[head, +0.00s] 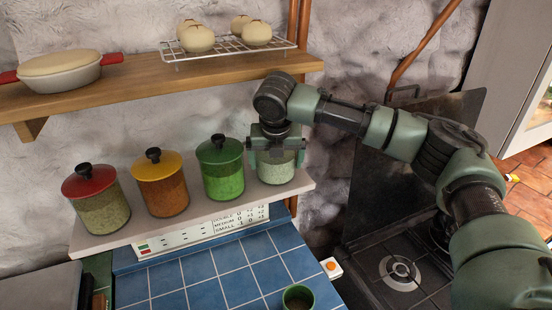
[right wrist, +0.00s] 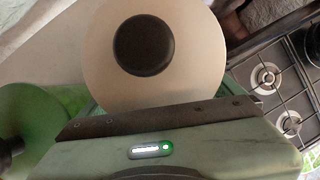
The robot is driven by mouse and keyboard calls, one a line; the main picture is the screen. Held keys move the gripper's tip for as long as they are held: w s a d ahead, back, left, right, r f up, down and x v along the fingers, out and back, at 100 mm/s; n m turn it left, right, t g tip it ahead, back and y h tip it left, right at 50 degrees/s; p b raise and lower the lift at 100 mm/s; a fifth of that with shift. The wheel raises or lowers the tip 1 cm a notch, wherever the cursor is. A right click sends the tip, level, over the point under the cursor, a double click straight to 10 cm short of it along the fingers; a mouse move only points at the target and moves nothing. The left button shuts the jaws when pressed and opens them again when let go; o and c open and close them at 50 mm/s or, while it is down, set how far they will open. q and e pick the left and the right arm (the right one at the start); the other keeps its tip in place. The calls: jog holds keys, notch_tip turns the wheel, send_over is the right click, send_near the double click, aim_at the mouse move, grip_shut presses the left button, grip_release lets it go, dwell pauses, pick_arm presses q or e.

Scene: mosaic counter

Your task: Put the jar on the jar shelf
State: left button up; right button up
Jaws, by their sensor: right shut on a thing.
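The jar (head: 277,171) has a clear body with pale green contents. In the right wrist view its cream lid (right wrist: 181,65) with a dark round knob fills the middle. My right gripper (head: 277,154) is shut on the jar from above, with a finger on either side. The jar is upright at the right end of the pale jar shelf (head: 91,243), beside the green-lidded jar (head: 223,170). I cannot tell whether its base touches the shelf. My left gripper is not in view.
An orange-lidded jar (head: 162,185) and a red-lidded jar (head: 98,203) stand further left on the jar shelf. A wooden shelf (head: 130,87) above holds a casserole dish (head: 60,71) and a wire rack with buns. The stove (head: 400,272) is at right.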

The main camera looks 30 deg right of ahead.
jog(key=shift+r, duration=0.1)
jog(key=o, duration=1.7)
jog(key=shift+f, duration=0.25)
jog(key=shift+s+r, duration=0.1)
jog(key=shift+r, duration=0.1)
jog(key=s+r+b, duration=0.1)
jog(key=a+r+b, duration=0.1)
jog(key=b, duration=0.1)
jog(key=shift+s, duration=0.4)
jog(key=s+a+b, duration=0.3)
jog(key=s+a, duration=0.2)
jog(key=s, duration=0.5)
jog(key=shift+r+b, duration=0.35)
jog(key=shift+b, duration=0.05)
